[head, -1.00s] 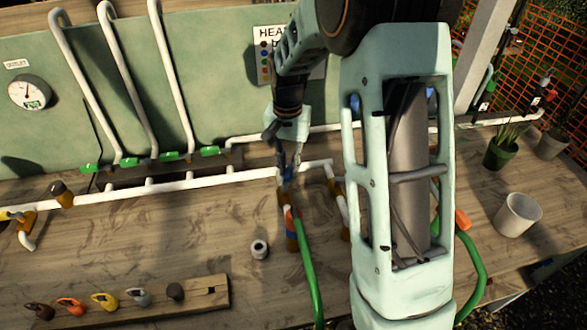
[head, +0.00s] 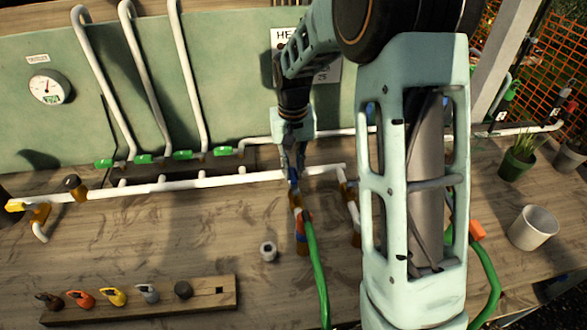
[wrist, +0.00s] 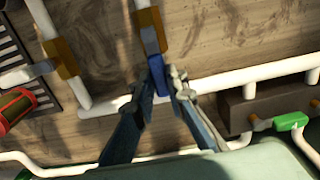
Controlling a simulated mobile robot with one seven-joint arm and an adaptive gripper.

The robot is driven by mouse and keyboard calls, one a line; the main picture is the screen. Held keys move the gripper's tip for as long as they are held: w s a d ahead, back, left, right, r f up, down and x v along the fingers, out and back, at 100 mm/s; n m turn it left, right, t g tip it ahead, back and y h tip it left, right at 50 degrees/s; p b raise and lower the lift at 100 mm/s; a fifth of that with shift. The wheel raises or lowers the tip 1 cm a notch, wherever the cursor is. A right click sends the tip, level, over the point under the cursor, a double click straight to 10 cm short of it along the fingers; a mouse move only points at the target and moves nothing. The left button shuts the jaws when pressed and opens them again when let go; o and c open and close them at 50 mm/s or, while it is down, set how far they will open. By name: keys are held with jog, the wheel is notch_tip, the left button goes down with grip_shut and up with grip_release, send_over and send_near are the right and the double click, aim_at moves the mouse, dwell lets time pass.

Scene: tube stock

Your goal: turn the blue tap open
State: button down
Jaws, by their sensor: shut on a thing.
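The blue tap (wrist: 159,82) is on a brass-coloured fitting (wrist: 150,32) of the white pipework, and its lever lies roughly along the short branch pipe in the wrist view. My gripper (wrist: 166,76) is shut on the lever, with one finger on each side. In the head view my gripper (head: 293,172) is over the branch just in front of the long white pipe (head: 215,182). There the fingers and arm hide most of the tap. A green hose (head: 316,270) runs forward from the lower end of that branch.
A wooden rack (head: 210,291) with several coloured handles stands at front left. A small white ring (head: 268,251) lies on the bench. A white cup (head: 533,230) and potted plant (head: 517,163) stand at right. Green-handled valves (head: 183,155) line the back pipe. Bare bench lies front centre.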

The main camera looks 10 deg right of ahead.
aim_at(293, 173)
jog(key=c, duration=1.9)
grip_release()
jog(key=shift+c, duration=0.2)
notch_tip(293, 173, up, 12)
